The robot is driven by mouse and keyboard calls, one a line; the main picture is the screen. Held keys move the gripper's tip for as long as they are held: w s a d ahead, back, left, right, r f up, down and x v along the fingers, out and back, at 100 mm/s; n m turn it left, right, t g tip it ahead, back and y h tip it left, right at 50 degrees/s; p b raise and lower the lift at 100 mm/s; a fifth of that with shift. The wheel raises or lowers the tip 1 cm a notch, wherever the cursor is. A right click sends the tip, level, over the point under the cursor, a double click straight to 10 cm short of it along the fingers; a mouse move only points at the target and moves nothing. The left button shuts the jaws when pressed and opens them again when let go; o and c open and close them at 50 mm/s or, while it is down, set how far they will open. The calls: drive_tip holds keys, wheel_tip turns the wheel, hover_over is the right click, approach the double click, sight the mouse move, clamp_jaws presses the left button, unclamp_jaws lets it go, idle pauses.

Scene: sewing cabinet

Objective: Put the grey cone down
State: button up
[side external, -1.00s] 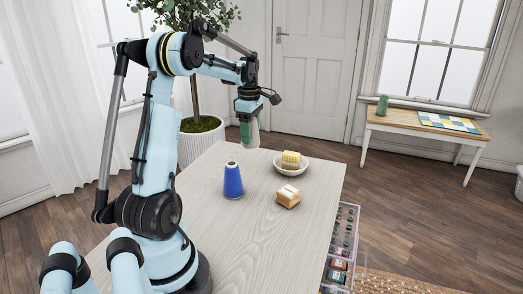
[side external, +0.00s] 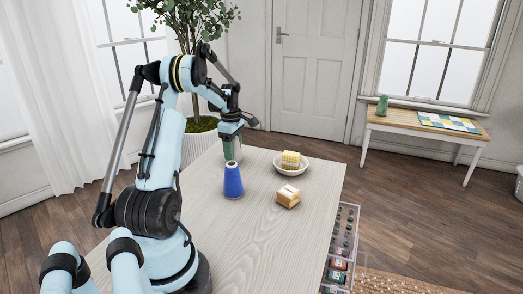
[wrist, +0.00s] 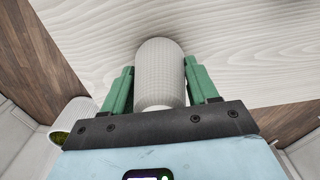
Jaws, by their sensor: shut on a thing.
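My gripper (side external: 232,150) is low over the far left part of the table (side external: 262,222), behind the blue cone as the side view sees it. In the wrist view its green fingers stand on both sides of the grey cone (wrist: 160,68) and are shut on it. The grey cone looks ribbed and pale, with its rounded far end towards the wooden tabletop. In the side view it is mostly hidden by the fingers and the blue cone, and I cannot tell whether its base touches the table.
The blue cone (side external: 233,182) stands upright close in front of the gripper. A white bowl with a yellow item (side external: 291,160) and a tan and white block (side external: 287,196) lie to the right. A drawer of spools (side external: 341,245) is open at the right edge. The front tabletop is clear.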

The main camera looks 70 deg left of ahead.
drive_tip(key=shift+f, duration=0.1)
drive_tip(key=o, duration=1.1)
wheel_tip(320, 180, up, 12)
drive_tip(key=w+d+r+m, duration=0.3)
drive_tip(key=w+d+m, duration=0.2)
drive_tip(key=d, duration=0.3)
drive_tip(key=w+d+m+t+y, duration=0.15)
drive_tip(key=d+m+t, duration=0.35)
drive_tip(key=d+m, duration=1.3)
drive_tip(key=s+d+f+m, duration=0.1)
drive_tip(key=d, duration=0.4)
drive_tip(key=s+d+f+m+t+h, duration=0.1)
drive_tip(key=s+d, duration=0.1)
drive_tip(key=d, duration=0.3)
drive_tip(key=s+d+f+m+t, duration=0.1)
drive_tip(key=d+m, duration=0.1)
drive_tip(key=d, duration=0.3)
drive_tip(key=shift+s+d+f+h, duration=0.25)
drive_tip(key=shift+d+f, duration=0.05)
drive_tip(key=shift+d, duration=0.1)
